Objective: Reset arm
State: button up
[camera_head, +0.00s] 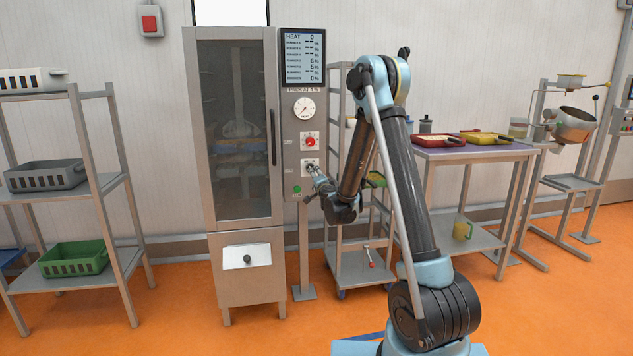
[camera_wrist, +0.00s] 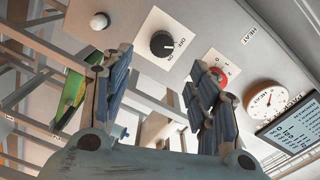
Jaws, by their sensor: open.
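My gripper (camera_head: 316,174) is stretched out in front of the control panel (camera_head: 291,120) of a tall oven. In the wrist view, my gripper (camera_wrist: 158,72) is open, with its two blue padded fingers apart and nothing between them. A black knob (camera_wrist: 163,44) on a white plate lies beyond the gap between the fingertips. A red knob (camera_wrist: 214,72) is partly hidden behind the right finger; it also shows in the head view (camera_head: 310,142). I cannot tell how close the fingertips are to the panel.
The oven's glass door (camera_head: 236,130) is shut. A dial gauge (camera_wrist: 268,97) and a display (camera_wrist: 293,128) sit on the panel. A wheeled rack (camera_head: 355,262) stands right of the oven, close behind my arm. A table (camera_head: 465,154) with trays stands further right, shelves (camera_head: 75,198) at left.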

jog(key=shift+r, duration=0.1)
jog(key=s+d+r+n+g+y, duration=0.25)
jog(key=s+r+n, duration=0.25)
jog(key=s, duration=0.4)
jog(key=s+d+r+n+g+y, duration=0.25)
jog(key=s+r+n, duration=0.2)
jog(key=s, duration=0.35)
jog(key=s+d+f+g+h, duration=0.3)
jog(key=s+d+f, duration=0.2)
jog(key=s, duration=0.8)
jog(key=s+d+f+n+g+h, duration=0.1)
jog(key=s+d+f+g+h, duration=0.2)
jog(key=s+d+f, duration=0.3)
jog(key=s+d+f+g+h, duration=0.4)
jog(key=s+d, duration=0.8)
jog(key=s, duration=0.8)
jog(key=shift+s+d+f, duration=0.15)
jog(key=shift+s+f, duration=0.1)
jog(key=shift+f, duration=0.55)
jog(key=shift+n, duration=0.25)
jog(key=shift+w+f, duration=0.2)
jog(key=shift+w, duration=0.3)
